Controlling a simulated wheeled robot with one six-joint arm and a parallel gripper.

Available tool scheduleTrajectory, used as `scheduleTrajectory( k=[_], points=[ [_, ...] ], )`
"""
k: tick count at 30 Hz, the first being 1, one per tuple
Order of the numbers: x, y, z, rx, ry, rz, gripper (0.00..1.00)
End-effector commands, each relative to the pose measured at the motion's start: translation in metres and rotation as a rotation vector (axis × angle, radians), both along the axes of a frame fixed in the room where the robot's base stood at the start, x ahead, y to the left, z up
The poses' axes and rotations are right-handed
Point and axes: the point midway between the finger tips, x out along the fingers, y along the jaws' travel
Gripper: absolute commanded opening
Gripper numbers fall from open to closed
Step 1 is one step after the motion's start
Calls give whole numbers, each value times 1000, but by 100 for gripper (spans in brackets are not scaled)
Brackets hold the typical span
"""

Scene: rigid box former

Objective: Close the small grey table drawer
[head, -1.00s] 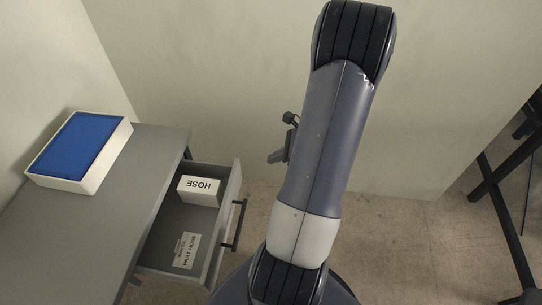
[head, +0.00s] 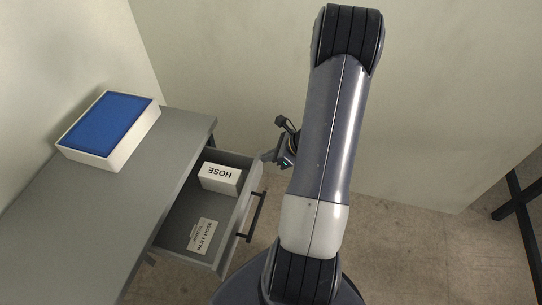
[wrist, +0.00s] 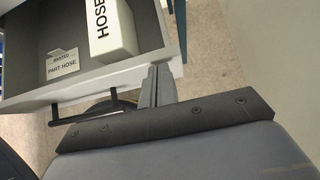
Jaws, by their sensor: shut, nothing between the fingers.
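The grey table drawer (head: 236,226) stands open from the grey table (head: 60,215), and its black bar handle (head: 256,217) faces right. Inside lie a white box marked HOSE (head: 221,178) and a pale label card (head: 201,236). My gripper (head: 266,156) is shut and empty, at the far end of the drawer front in the head view. In the wrist view, the shut fingers (wrist: 159,72) overlap the drawer front's (wrist: 90,83) edge, to the right of the handle (wrist: 85,110). I cannot tell whether they touch it.
A white tray with a blue top (head: 108,130) sits on the table. Pale walls stand behind. Bare floor (head: 400,235) lies to the right, with a black metal frame (head: 520,205) at the right edge.

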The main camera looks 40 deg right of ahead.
Motion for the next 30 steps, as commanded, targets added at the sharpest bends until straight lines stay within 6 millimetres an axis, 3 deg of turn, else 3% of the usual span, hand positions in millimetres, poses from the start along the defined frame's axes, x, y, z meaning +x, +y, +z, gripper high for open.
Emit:
scheduleTrajectory(
  k=[6,11,30],
  points=[
    [3,2,0,-1,0,1,0],
    [16,13,-1,0,-2,6,0],
    [114,90,-1,-1,0,5,0]
  ],
)
